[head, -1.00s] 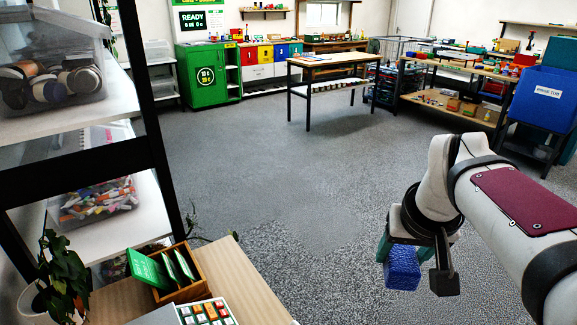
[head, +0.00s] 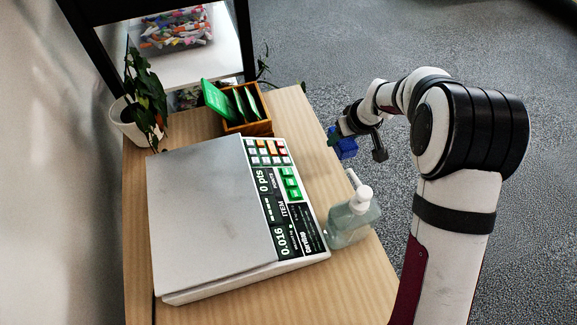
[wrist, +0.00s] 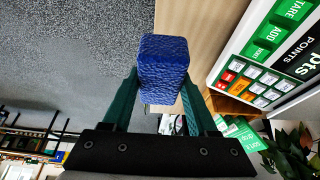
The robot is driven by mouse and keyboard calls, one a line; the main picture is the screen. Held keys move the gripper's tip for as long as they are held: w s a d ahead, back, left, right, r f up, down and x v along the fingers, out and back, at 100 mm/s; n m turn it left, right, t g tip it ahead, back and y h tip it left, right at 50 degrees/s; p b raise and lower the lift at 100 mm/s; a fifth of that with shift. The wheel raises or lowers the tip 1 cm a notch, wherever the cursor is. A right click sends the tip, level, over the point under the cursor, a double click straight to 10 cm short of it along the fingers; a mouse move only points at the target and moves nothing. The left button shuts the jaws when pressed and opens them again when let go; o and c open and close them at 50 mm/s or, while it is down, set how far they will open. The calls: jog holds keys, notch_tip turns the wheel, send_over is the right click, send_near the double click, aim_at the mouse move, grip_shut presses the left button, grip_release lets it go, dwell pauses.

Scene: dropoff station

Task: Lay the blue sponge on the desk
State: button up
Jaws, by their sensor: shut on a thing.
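The blue sponge (wrist: 163,68) is a small textured block held between the green fingers of my gripper (wrist: 158,105) in the wrist view. In the head view the sponge (head: 345,143) shows at the end of my arm, beside my gripper (head: 352,136), near the right edge of the desk. The wooden desk (head: 305,125) carries a scale and other things. In the wrist view the desk (wrist: 200,25) lies beyond and to the right of the sponge, with grey floor to the left. Whether the sponge is over the desk is hard to tell.
A large scale (head: 205,205) with a keypad fills much of the desk. A pump bottle (head: 352,215) stands at the right edge. A wooden box with green cards (head: 247,125) and a potted plant (head: 137,110) stand at the back. A bare strip lies between scale and right edge.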

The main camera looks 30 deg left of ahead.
send_over(311, 151)
jog(key=s+d, duration=0.1)
notch_tip(311, 151, down, 4)
jog(key=shift+s+f, duration=0.1)
jog(key=shift+f, duration=2.05)
jog(key=shift+f, duration=0.1)
jog(key=o, duration=1.2)
